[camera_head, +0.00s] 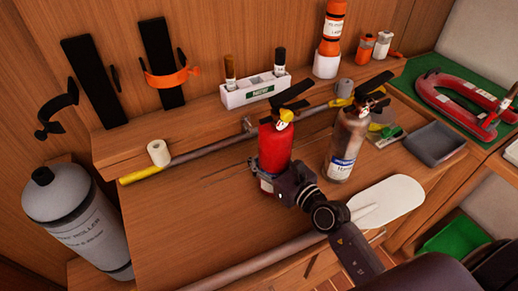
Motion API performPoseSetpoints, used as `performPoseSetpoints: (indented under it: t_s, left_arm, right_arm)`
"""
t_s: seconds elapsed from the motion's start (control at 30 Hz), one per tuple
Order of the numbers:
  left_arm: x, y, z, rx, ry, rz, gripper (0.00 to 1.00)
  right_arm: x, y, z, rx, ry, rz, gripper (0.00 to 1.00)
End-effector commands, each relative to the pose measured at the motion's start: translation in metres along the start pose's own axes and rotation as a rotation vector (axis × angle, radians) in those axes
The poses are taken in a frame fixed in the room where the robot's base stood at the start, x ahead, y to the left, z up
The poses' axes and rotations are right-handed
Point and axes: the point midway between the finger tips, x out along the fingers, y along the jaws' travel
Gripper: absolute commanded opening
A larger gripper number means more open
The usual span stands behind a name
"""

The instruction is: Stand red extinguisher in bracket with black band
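The red extinguisher (274,146), with black handle and yellow tag, is upright near the middle of the table. My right gripper (268,176) has its fingers around the lower body and appears closed on it; the hand hides part of the base, so I cannot tell whether it touches the table. The bracket with black band (90,82) is on the wooden back wall at upper left; its curved black band (57,110) stands open and empty. Beside it is an empty bracket with an orange band (170,77). My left gripper is not in view.
A silver extinguisher (346,143) stands right of the red one. A long pole (210,149) and a white roll (158,153) lie before the brackets. A grey cylinder (80,215) stands at left. A paddle (385,200) lies in front. The left tabletop is clear.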

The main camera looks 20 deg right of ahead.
Motion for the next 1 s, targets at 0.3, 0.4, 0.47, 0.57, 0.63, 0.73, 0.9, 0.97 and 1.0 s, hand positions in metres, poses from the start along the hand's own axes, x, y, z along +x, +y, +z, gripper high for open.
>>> performPoseSetpoints:
  t_s: [0.3,0.4,0.47,0.57,0.63,0.73,0.9,0.97,1.0]
  left_arm:
    - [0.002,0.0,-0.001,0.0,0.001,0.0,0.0]
    - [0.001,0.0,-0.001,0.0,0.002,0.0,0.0]
    - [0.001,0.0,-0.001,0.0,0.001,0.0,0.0]
    - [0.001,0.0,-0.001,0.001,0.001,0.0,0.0]
    - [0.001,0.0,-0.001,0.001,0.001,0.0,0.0]
    - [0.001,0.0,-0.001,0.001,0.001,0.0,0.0]
    - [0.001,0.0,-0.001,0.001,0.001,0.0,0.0]
    - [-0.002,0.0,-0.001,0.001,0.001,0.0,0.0]
    - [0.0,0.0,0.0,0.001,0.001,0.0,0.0]
  right_arm:
    - [0.0,0.0,-0.002,0.0,0.0,0.001,0.35]
    - [0.0,0.0,-0.002,0.0,0.0,0.001,0.46]
    - [0.0,0.0,-0.002,0.0,0.0,0.001,0.53]
    - [0.0,0.0,-0.002,0.0,0.0,0.001,0.64]
    - [0.0,0.0,-0.002,0.0,0.0,0.001,0.69]
    - [0.0,0.0,-0.002,0.0,0.0,0.001,0.69]
    - [0.0,0.0,-0.001,-0.001,0.0,0.001,0.69]
    - [0.0,0.0,0.002,-0.001,0.0,0.001,0.69]
    - [-0.003,0.0,0.0,0.0,0.001,0.0,0.69]
